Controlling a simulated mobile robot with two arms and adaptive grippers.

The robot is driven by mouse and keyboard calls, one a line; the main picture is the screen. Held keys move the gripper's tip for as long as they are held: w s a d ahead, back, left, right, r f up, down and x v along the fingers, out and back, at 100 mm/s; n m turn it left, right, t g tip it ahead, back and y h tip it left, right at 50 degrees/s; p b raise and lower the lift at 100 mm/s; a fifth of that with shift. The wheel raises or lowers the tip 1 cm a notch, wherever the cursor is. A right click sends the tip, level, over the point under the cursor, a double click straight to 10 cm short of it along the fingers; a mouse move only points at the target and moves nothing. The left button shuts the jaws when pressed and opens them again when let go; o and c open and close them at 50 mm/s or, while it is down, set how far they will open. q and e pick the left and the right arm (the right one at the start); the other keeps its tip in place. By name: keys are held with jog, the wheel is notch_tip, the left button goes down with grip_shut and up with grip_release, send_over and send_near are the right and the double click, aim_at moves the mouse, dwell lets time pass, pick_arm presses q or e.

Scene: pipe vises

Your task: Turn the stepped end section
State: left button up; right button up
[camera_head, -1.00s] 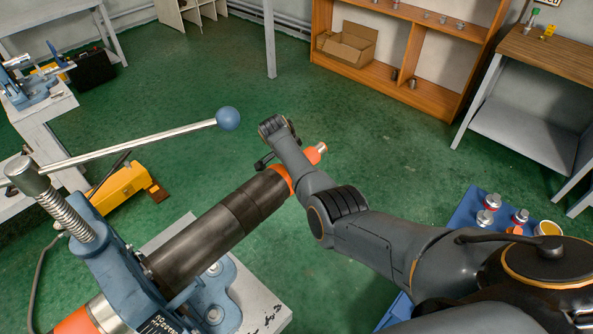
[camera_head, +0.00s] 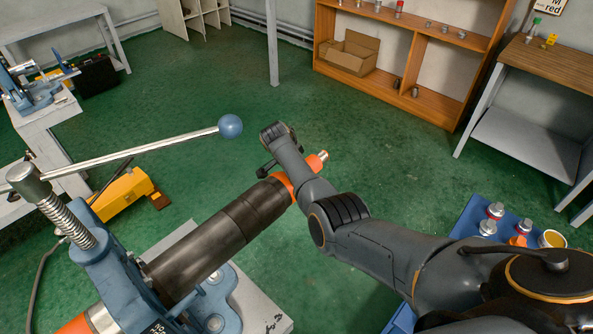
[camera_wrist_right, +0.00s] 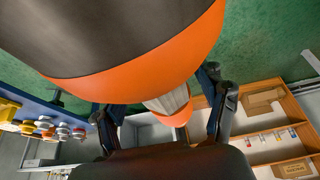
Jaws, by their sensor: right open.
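A dark pipe (camera_head: 218,238) lies in a blue vise (camera_head: 112,278) and points up and right in the head view. Its far end has an orange band and a narrower orange and silver stepped end section (camera_head: 318,162), partly hidden behind my right arm. In the right wrist view the orange band (camera_wrist_right: 150,76) fills the upper middle, with the silver and orange stepped end (camera_wrist_right: 170,105) below it. My right gripper (camera_wrist_right: 163,115) is open, with one finger on each side of the stepped end; I cannot tell whether either finger touches it. My left gripper is out of view.
The vise's long lever (camera_head: 140,152) with a blue ball (camera_head: 230,126) extends above the pipe. A blue tray (camera_head: 470,221) with several fittings stands at the right. A wooden shelf (camera_head: 402,52) stands at the back. Green floor beyond the pipe is clear.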

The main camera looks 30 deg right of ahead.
jog(key=v, duration=1.1)
jog(key=shift+s+r, duration=0.1)
jog(key=shift+r, duration=0.3)
jog(key=shift+f, duration=0.1)
